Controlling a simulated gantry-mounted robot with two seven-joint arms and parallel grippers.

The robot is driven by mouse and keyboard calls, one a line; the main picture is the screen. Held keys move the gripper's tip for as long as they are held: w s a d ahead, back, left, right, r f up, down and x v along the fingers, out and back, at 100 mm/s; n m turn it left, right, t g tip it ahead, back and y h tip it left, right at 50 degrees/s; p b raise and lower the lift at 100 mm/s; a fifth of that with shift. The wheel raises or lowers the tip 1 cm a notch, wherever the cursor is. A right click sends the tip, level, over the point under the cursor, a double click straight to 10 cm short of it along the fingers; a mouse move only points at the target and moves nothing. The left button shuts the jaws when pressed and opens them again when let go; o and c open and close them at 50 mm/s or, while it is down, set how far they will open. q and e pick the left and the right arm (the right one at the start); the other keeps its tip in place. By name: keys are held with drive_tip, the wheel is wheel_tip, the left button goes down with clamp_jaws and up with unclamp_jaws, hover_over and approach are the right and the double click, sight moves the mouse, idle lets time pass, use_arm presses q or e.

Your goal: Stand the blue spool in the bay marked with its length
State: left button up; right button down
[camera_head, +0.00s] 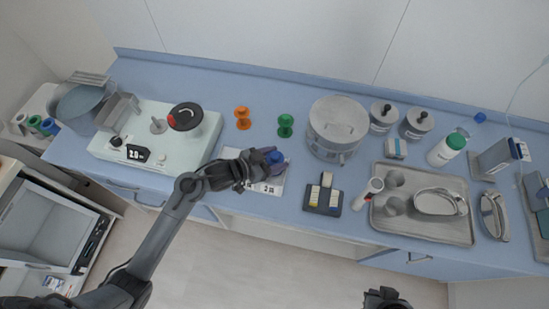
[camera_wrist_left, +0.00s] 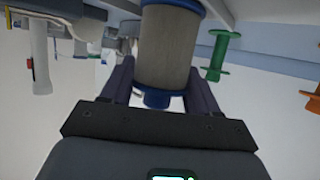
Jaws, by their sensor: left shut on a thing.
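The blue spool (camera_head: 275,157) is in my left gripper (camera_head: 262,168), over a white marked board (camera_head: 270,188) at the middle left of the counter. In the left wrist view the spool (camera_wrist_left: 166,45) has blue ends and a grey-brown wound middle, and it sits between the two fingers of my left gripper (camera_wrist_left: 160,88). The gripper and spool cover part of the board. Its printed marks are too small to read surely. I cannot tell whether the spool touches the board. My right gripper (camera_head: 385,297) is at the bottom edge, away from the counter things; its jaws are unclear.
An orange spool (camera_head: 243,118) and a green spool (camera_head: 285,125) stand behind the board. A pale appliance with a dial (camera_head: 120,140) is to the left. A steel pot (camera_head: 337,125), a dark block with labelled pieces (camera_head: 323,196) and a metal tray (camera_head: 420,233) are to the right.

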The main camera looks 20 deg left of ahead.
use_arm(q)
drive_tip(key=shift+f, duration=0.1)
drive_tip(key=o, duration=0.6)
drive_tip(key=shift+f, duration=0.1)
drive_tip(key=o, duration=0.4)
